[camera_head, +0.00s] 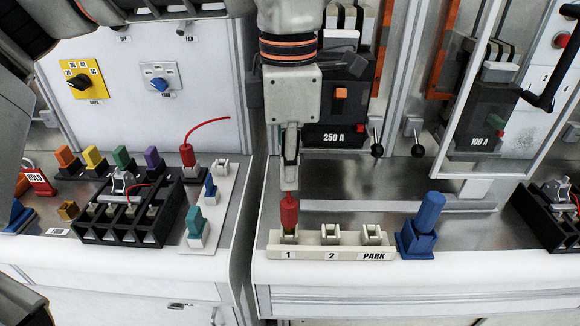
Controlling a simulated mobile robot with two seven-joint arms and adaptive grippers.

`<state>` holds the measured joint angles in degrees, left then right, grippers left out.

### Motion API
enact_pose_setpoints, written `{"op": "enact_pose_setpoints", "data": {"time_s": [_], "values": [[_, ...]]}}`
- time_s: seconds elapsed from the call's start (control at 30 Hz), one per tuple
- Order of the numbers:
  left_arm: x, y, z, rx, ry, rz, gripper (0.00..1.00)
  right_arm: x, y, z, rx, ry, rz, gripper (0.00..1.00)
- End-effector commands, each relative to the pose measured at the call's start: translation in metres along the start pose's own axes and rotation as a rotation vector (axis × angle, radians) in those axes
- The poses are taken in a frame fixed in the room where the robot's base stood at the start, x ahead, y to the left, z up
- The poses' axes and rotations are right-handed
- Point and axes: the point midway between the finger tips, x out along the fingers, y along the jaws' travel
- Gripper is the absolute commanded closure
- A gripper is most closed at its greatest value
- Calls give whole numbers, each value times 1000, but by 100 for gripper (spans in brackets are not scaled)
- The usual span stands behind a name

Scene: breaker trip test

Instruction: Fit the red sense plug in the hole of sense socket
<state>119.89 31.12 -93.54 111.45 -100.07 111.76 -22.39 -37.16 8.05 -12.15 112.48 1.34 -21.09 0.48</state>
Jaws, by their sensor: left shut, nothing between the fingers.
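A red plug (289,215) stands upright at position 1 of a white three-place socket strip (331,253) marked 1, 2 and PARK. Places 2 and PARK look empty. A second red plug (187,155), with a red wire rising from it, stands on the left counter; I cannot tell by label which one is the sense plug. My left gripper (290,184) points down just above the red plug at place 1. It is shut and empty, its tips at or near the plug's top; contact is unclear. The plug's lower end is hidden in the socket. My right gripper is not in view.
A blue plug (428,222) stands right of the strip. A black frame (128,208) and several coloured plugs occupy the left counter. A gap separates the counters. The 250 A breaker (339,110) stands behind my gripper. Bare metal counter lies behind the strip.

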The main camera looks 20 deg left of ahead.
Motion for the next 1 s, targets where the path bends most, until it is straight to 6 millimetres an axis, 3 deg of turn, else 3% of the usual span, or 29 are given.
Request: {"op": "enact_pose_setpoints", "data": {"time_s": [0.03,0.17,0.53,1.0], "values": [[14,1,0,0,3,-6,100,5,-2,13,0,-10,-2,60],[26,1,0,-1,2,-5,100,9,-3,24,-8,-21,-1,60],[27,0,0,-2,0,0,100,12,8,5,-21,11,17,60],[33,0,0,-2,0,-1,100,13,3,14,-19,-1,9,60]]}}
